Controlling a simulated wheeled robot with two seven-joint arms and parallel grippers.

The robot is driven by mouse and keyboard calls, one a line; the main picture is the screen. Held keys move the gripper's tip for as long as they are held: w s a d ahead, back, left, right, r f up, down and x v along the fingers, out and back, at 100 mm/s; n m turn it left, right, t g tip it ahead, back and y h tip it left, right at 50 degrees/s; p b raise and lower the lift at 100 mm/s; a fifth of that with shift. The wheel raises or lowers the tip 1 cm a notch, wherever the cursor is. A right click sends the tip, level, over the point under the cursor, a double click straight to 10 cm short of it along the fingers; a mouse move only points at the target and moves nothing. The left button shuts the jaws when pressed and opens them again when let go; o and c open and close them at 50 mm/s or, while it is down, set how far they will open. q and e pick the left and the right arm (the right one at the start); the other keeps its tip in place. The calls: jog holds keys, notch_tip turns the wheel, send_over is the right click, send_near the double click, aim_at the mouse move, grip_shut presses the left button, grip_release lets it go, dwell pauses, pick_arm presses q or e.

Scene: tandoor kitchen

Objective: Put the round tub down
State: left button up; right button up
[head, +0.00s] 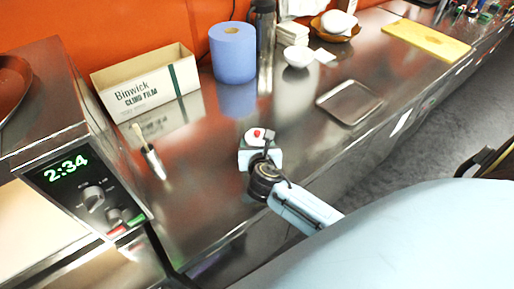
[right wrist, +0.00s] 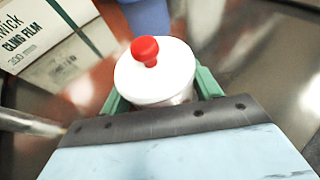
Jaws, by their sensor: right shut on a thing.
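The round tub (right wrist: 150,83) has a white lid with a red knob and fills the middle of the right wrist view. In the head view the tub (head: 254,136) is small, over the steel counter, partly hidden by my wrist. My right gripper (head: 259,152) is shut on the tub, with green fingers on both sides of it in the right wrist view. I cannot tell whether the tub's base touches the counter. My left gripper is not in view.
The steel counter (head: 205,190) is clear around the tub. A cling film box (head: 150,85), blue paper roll (head: 233,55) and dark flask (head: 265,35) stand behind. A brush (head: 151,157) is left, beside an oven (head: 90,190). A metal tray (head: 349,102) is right.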

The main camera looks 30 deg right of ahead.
jog(key=shift+f, duration=0.4)
jog(key=shift+f, duration=0.2)
jog(key=o, duration=1.2)
jog(key=shift+r, duration=0.1)
jog(key=shift+s+a+r, duration=0.15)
jog(key=shift+s, duration=0.1)
jog(key=p+v, duration=0.1)
jog(key=v, duration=1)
jog(key=shift+s+a, duration=0.15)
